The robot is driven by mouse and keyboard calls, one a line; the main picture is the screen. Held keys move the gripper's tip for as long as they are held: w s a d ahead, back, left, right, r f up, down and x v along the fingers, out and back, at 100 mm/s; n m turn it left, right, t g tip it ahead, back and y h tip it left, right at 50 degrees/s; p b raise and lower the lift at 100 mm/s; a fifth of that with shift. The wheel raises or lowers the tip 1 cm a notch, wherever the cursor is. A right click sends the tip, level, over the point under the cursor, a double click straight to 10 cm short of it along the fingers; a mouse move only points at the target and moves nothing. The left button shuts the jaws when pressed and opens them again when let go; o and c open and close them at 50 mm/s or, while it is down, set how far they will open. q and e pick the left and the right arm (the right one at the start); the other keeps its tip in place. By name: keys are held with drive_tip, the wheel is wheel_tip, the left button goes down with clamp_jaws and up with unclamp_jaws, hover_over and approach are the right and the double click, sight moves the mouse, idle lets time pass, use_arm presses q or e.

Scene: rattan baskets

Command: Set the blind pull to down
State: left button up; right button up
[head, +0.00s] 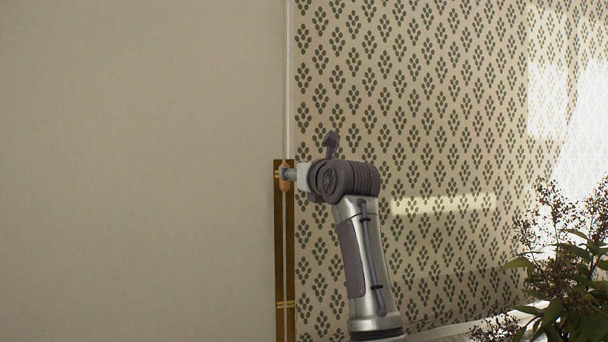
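The blind pull (285,185) is a small orange-brown knob on a thin pale cord that runs down from the top of the head view. It sits near the upper end of a narrow brown-gold vertical strip (284,250), level with the upper light mark. A second light mark crosses the strip lower down. My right gripper (287,174) is at the pull, with its grey tips over the knob's upper part. They overlap in the picture, but I cannot tell whether the fingers are closed around it. My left gripper is not in view.
A plain beige wall (140,170) fills the left. A patterned surface with dark leaf-like motifs (450,120) covers the right, with bright light patches. A leafy plant (565,270) stands at the lower right. Space left of the strip is clear.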

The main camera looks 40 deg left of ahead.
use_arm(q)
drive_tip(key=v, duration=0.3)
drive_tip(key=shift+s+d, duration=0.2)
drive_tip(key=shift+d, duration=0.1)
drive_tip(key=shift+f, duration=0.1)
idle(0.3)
